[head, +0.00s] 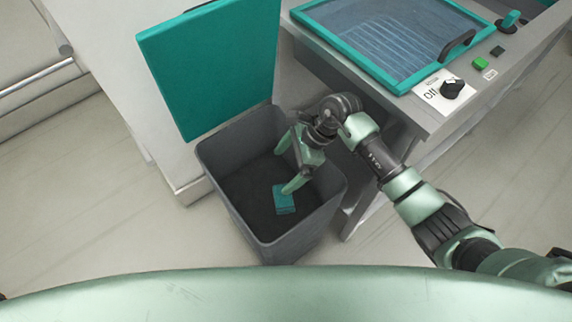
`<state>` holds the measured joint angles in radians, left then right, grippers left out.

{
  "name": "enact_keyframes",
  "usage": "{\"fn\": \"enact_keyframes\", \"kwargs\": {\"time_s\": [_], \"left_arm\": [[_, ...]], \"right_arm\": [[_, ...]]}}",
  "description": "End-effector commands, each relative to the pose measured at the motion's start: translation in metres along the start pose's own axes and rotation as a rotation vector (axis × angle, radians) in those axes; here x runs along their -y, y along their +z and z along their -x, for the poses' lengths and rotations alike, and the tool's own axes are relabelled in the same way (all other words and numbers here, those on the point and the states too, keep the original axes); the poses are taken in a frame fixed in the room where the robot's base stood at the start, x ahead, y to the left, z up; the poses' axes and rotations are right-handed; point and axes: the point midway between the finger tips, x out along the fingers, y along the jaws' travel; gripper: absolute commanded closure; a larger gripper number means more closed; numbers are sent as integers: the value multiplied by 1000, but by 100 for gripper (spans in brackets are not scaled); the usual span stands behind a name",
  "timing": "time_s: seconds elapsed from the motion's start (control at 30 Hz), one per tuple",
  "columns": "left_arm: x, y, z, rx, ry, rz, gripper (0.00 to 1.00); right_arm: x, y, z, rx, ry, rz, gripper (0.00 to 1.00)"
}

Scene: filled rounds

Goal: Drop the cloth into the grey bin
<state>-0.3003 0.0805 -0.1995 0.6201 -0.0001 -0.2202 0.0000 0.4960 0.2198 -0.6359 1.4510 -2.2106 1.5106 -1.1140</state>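The cloth (284,204), a small folded teal piece, shows inside the grey bin (218,195). I cannot tell whether it lies on the bin floor or is above it. The bin is open at the top, with a dark inside. My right gripper (285,167) is over the bin opening with its two pale green fingers spread apart. One fingertip overlaps the cloth's upper edge in the picture; I cannot tell whether they touch. Nothing shows between the fingers. My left gripper is out of view.
A teal panel (212,65) with a dark handle stands upright behind the bin. To the right is a grey counter unit with a teal-framed glass lid (392,38), a black knob (452,88) and a green button (480,63). Bare floor lies left of the bin.

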Motion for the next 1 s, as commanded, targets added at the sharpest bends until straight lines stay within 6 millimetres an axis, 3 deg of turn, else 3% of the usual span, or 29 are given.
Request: {"fn": "enact_keyframes", "kwargs": {"time_s": [0.17, 0.6, 1.0], "left_arm": [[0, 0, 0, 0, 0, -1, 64], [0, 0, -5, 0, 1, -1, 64], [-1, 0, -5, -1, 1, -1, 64]], "right_arm": [[1, 0, 6, -2, -2, 1, 0], [1, -1, 70, -1, -2, 1, 0], [0, 0, 78, 0, 1, 0, 0]]}}
